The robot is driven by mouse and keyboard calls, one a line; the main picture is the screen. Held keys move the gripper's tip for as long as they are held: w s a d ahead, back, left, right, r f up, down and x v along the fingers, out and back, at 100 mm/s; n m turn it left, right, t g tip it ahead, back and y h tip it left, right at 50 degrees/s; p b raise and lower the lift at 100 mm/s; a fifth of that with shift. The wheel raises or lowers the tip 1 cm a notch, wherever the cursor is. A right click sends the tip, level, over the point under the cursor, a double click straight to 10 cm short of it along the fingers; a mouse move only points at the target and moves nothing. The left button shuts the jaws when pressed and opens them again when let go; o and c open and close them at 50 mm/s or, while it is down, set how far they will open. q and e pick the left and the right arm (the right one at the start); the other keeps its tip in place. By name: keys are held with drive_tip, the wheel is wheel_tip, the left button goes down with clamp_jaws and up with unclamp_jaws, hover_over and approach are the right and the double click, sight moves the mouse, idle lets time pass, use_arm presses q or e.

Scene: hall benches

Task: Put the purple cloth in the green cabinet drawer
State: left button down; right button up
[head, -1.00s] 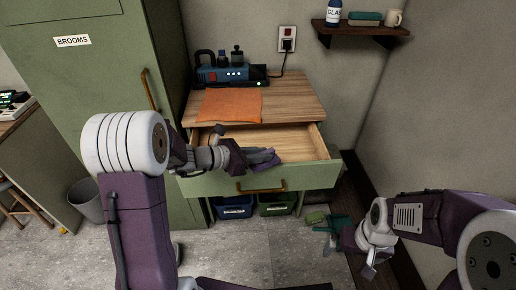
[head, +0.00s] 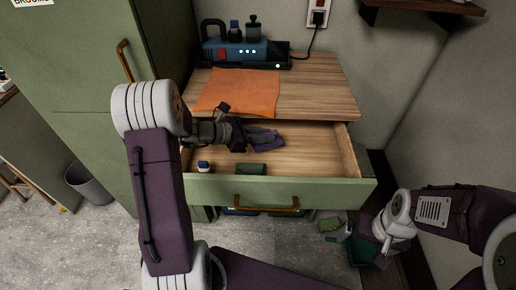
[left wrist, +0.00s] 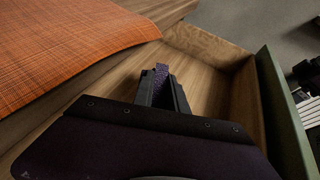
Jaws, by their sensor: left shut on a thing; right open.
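The green cabinet drawer (head: 335,192) is pulled open under a wooden top, and its wooden inside shows. My left gripper (head: 264,138) reaches in from the left over the drawer and is shut on the purple cloth (head: 270,147). The cloth is small and bunched at the fingertips, in the back half of the drawer area; I cannot tell if it touches the drawer floor. In the left wrist view the cloth (left wrist: 161,74) shows between the dark fingers. My right gripper (head: 383,242) is open, low at the right, outside the drawer.
A small white and blue jar (head: 203,167) and a green box (head: 250,169) lie in the drawer near its front. An orange mat (head: 238,92) and a blue device (head: 238,50) are on the wooden top. A grey bin (head: 88,188) stands left. Walls close the right side.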

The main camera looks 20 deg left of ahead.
sight(256, 145)
use_arm(q)
drive_tip(key=a+f, duration=0.1)
drive_tip(key=a, duration=0.2)
drive_tip(key=shift+f, duration=0.35)
drive_tip(key=shift+d+f+b, duration=0.1)
drive_tip(key=shift+f+b, duration=0.85)
drive_tip(key=shift+f, duration=1.05)
drive_tip(key=shift+f, duration=0.15)
drive_tip(key=c, duration=1.3)
unclamp_jaws()
drive_tip(key=shift+c, duration=0.2)
